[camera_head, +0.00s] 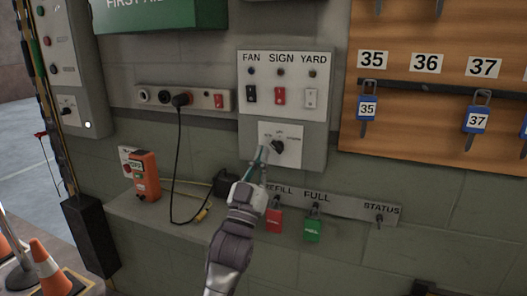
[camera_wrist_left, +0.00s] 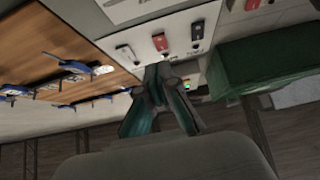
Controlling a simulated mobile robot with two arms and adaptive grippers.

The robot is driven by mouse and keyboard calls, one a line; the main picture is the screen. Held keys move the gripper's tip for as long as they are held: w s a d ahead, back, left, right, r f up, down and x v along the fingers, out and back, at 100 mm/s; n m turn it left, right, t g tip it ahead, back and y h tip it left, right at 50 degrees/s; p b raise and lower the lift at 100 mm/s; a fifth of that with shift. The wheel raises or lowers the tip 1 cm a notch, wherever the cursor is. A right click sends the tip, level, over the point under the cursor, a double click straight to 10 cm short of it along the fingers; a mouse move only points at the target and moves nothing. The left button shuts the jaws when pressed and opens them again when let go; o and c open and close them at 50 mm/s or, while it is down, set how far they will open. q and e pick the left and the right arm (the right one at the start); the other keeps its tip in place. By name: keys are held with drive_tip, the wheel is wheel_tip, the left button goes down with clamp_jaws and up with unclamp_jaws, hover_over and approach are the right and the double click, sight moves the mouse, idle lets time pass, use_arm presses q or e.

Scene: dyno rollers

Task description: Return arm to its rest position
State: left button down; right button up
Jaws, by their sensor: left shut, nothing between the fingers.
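My left gripper (camera_head: 262,156) is in front of the lower part of the white switch panel (camera_head: 248,130) on the wall. Its fingers are shut with nothing between them. The fingertips are close to the black rotary knob (camera_head: 278,146), at its left side; I cannot tell whether they touch it. In the left wrist view the shut fingers (camera_wrist_left: 158,75) point at the panel, with a red switch (camera_wrist_left: 160,42) beyond them. My left arm (camera_head: 235,235) reaches up from the bottom of the head view. My right gripper is not in view.
A ledge (camera_head: 160,222) carries an orange device (camera_head: 145,175). A black cable (camera_head: 178,150) hangs from the socket strip. Red (camera_head: 274,220) and green (camera_head: 313,230) tags hang below right. A key board (camera_head: 430,90) is at right. Traffic cones (camera_head: 48,268) stand lower left.

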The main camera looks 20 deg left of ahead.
use_arm(q)
drive_tip(key=shift+s+r, duration=0.1)
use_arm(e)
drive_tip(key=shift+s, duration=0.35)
use_arm(q)
wheel_tip(320, 180, down, 42)
drive_tip(key=d+m+g, duration=0.1)
drive_tip(key=d+g, duration=0.1)
drive_tip(key=g, duration=0.8)
drive_tip(key=s+f+g, duration=0.3)
drive_tip(key=s+f, duration=0.4)
drive_tip(key=f, duration=0.4)
drive_tip(key=s+f+g, duration=0.2)
drive_tip(key=s+f, duration=0.4)
drive_tip(key=f, duration=0.4)
drive_tip(key=s+a+f+g, duration=0.1)
drive_tip(key=s+f+g, duration=0.2)
drive_tip(key=s, duration=1.1)
drive_tip(key=s+a+f+g, duration=0.2)
drive_tip(key=s+f+g, duration=0.1)
drive_tip(key=s+f, duration=0.7)
drive_tip(key=s+a+f+m+g+y, duration=0.1)
drive_tip(key=s+f+g, duration=0.3)
drive_tip(key=s, duration=1.4)
wheel_tip(320, 180, down, 3)
drive_tip(key=shift+a+f, duration=0.15)
drive_tip(key=shift+a, duration=0.35)
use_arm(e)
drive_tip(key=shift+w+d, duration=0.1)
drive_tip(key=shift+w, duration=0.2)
